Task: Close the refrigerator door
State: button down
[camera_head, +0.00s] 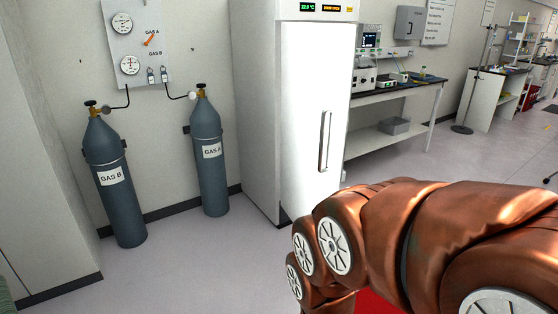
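The refrigerator (263,110) is a tall white cabinet standing against the wall in the upper middle of the head view. Its white door (302,100) faces me, with a long vertical handle (325,141) near the door's right edge. I cannot tell from this view whether the door is flush or slightly ajar. Two small displays sit above it, one green and one orange (332,8); the orange text is too small to read surely. My brown arm fills the lower right and hides the area in front of the refrigerator's lower right. My gripper is not in view.
Two grey gas cylinders (113,185) (209,160) stand by the wall left of the refrigerator, under a gauge panel (137,45). A bench (400,92) with instruments stands to its right. Floor (200,265) is clear at the lower left of the refrigerator.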

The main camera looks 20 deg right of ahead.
aim_at(319, 60)
jog(key=z, duration=0.05)
jog(key=i, duration=0.95)
jog(key=z, duration=0.25)
